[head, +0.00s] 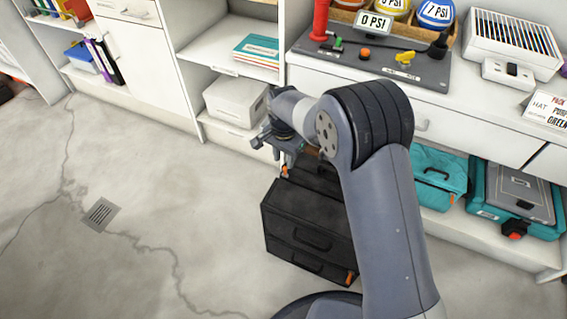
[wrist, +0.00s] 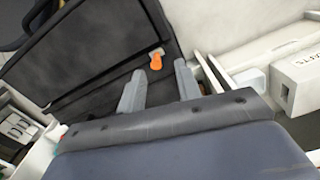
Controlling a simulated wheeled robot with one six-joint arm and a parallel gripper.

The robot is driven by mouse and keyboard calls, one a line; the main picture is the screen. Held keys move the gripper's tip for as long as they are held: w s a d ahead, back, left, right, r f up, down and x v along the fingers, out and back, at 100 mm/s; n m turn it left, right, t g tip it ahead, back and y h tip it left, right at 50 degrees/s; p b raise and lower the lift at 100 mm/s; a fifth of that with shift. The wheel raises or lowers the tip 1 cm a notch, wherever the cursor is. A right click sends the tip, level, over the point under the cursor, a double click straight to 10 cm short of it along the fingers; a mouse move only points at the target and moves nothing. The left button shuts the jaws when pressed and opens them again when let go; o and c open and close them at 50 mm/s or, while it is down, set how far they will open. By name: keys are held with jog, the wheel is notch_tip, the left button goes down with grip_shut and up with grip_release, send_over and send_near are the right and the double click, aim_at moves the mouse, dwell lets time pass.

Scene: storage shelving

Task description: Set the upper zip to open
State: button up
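A black soft case (head: 308,232) with handles and stacked sections stands on the floor below the counter. One orange zip pull (head: 285,171) shows at its upper left, just under my gripper (head: 286,160). Another orange pull (head: 350,277) is at its lower right corner. My arm hides part of the case's top and right side. In the wrist view, an orange pull (wrist: 156,61) lies on the dark case (wrist: 95,60), just beyond and between the fingertips of my gripper (wrist: 158,72). The fingers are apart with nothing visible between them.
A white box (head: 235,101) sits on a low shelf behind my gripper. Teal cases (head: 437,180) stand on the lower shelf at right. The counter above holds a panel (head: 375,62) with a red cylinder. The floor at left is clear, with a drain grate (head: 101,214).

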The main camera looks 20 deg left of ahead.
aim_at(285, 174)
notch_tip(285, 174, up, 6)
jog(key=shift+f+p, duration=0.2)
jog(key=shift+p, duration=0.35)
jog(key=shift+f, duration=0.1)
notch_tip(285, 174, down, 10)
jog(key=b, duration=0.3)
jog(key=shift+d+f, duration=0.1)
jog(key=shift+f, duration=0.05)
jog(key=shift+d+f, duration=0.1)
jog(key=shift+f, duration=0.25)
jog(key=shift+d+r, duration=0.15)
jog(key=shift+d, duration=0.5)
